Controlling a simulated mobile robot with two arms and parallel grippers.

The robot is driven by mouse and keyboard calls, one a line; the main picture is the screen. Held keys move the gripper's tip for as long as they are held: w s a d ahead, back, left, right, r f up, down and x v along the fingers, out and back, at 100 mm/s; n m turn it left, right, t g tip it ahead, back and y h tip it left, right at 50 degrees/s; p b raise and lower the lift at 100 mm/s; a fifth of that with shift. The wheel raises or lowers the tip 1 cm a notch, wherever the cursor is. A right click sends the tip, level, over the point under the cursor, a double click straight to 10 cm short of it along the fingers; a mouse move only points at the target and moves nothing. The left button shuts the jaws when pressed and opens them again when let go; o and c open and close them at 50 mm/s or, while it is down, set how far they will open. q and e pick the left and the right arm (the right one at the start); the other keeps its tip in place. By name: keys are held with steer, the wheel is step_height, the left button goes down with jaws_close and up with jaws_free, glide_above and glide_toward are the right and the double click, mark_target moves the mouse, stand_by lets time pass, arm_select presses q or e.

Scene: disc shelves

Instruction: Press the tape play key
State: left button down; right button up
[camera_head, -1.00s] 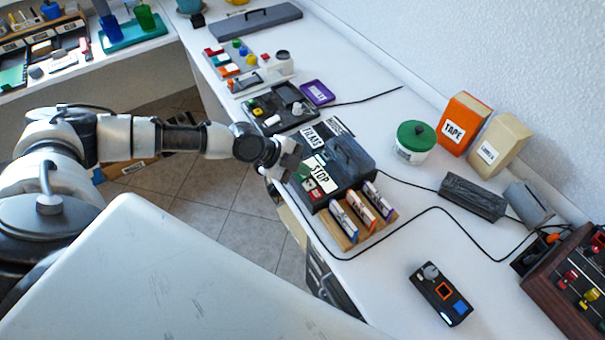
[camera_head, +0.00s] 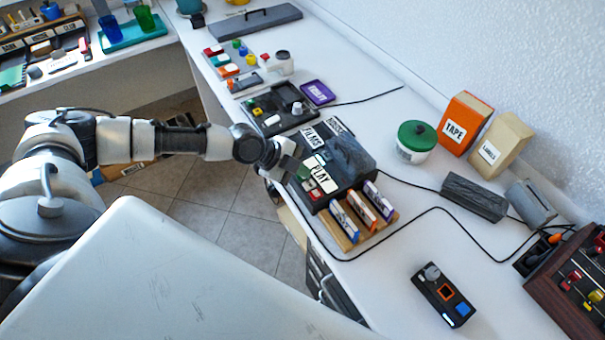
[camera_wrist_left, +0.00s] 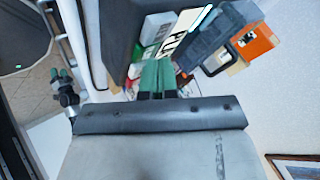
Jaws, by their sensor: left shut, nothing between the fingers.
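The tape machine (camera_head: 350,157) is a dark box on the white bench, with a sign reading PLAY (camera_head: 320,175) on its near left side. Green, red and white keys (camera_head: 315,189) sit along that side. My left gripper (camera_head: 291,166) is shut and empty, at the machine's left edge close to the keys. In the left wrist view the shut green fingertips (camera_wrist_left: 157,75) point at the key row, beside a white key (camera_wrist_left: 156,32). The fingers hide part of the row, so I cannot tell whether they touch a key.
A wooden rack (camera_head: 347,240) of cassettes stands right in front of the machine. A black panel with a white knob (camera_head: 280,108) lies behind it. A green-lidded jar (camera_head: 416,142) and an orange TAPE box (camera_head: 465,123) stand to the right. Black cables cross the bench.

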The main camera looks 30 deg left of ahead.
arm_select(q)
steer(key=shift+r, duration=0.1)
steer(key=shift+r+p, duration=0.5)
steer(key=shift+r, duration=0.25)
step_height(320, 180, up, 5)
steer(key=p, duration=0.3)
stand_by(0.8)
